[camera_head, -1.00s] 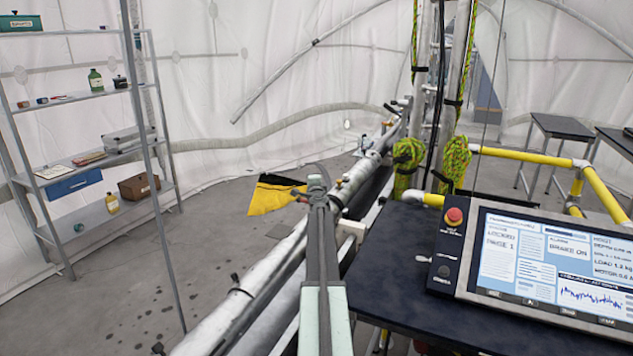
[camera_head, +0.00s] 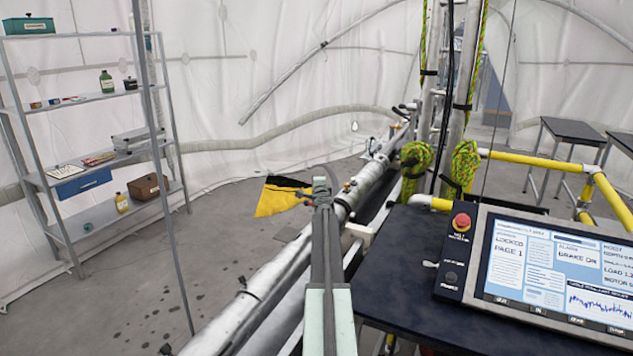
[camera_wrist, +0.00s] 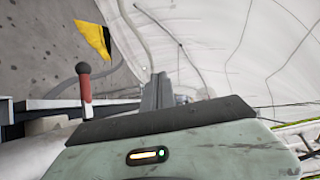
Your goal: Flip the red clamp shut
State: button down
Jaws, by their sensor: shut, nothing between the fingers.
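The red clamp's handle (camera_wrist: 85,86) stands upright in the wrist view, to the left of my gripper (camera_wrist: 158,92). The lower part of the clamp is hidden behind my gripper's body. In the head view a small red bit of it (camera_head: 303,194) shows just left of my gripper's tip (camera_head: 325,178). My gripper is shut and empty, and seems apart from the handle. It reaches forward over the long metal pipe (camera_head: 262,291).
A yellow and black flag-like piece (camera_head: 279,199) is just beyond the handle. A dark table with a control screen (camera_head: 545,270) stands at right. Metal shelves (camera_head: 105,97) stand at left. Upright poles with green rope (camera_head: 465,160) rise behind the table.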

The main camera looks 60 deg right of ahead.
jog(key=s+a+r+p, duration=0.1)
jog(key=a+r+p, duration=0.5)
jog(key=a+r, duration=0.2)
jog(key=shift+s+a+p, duration=0.25)
jog(key=shift+a+p, duration=0.05)
jog(key=shift+p, duration=0.1)
